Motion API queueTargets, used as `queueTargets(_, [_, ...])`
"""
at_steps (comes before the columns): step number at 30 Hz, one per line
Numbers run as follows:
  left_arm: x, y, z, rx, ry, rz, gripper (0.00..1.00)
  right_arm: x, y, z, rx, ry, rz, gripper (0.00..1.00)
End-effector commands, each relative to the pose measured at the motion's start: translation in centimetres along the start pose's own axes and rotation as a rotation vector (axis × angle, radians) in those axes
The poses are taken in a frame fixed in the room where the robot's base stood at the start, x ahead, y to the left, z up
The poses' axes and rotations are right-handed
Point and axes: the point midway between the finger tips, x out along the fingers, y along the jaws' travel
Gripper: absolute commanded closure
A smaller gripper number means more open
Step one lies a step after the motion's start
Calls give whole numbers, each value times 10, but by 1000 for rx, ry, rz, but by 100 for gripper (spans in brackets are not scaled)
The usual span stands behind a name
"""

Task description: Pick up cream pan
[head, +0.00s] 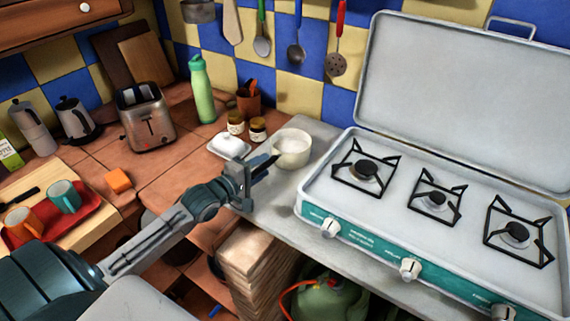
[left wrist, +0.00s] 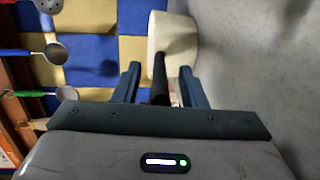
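The cream pan (head: 292,148) sits at the left end of the grey counter beside the stove, its short dark handle pointing toward my left gripper (head: 258,170). In the left wrist view the pan (left wrist: 170,34) is straight ahead and its black handle (left wrist: 160,82) runs back between the two blue fingers of my left gripper (left wrist: 160,88). The fingers are apart, with a gap on each side of the handle. My right gripper is not in view.
The camping stove (head: 430,215) with its raised lid stands right of the pan. A white butter dish (head: 229,146) and small jars (head: 257,130) are close on the left. A toaster (head: 148,118) and green bottle (head: 202,90) stand farther back. Utensils hang on the tiled wall.

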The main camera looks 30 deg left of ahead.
Motion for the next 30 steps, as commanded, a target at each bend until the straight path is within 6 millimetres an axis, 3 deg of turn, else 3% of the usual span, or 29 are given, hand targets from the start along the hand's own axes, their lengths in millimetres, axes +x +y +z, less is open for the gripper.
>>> queueTargets(2, [4, -2, 0, 0, 0, 1, 62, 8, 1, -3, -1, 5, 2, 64])
queueTargets(12, [5, 1, 0, 0, 0, -1, 64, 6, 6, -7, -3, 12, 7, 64])
queueTargets(18, [5, 0, 0, 0, 0, -1, 100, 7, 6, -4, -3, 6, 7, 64])
queueTargets(30, [4, 7, 0, 2, -1, 2, 100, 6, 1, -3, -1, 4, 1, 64])
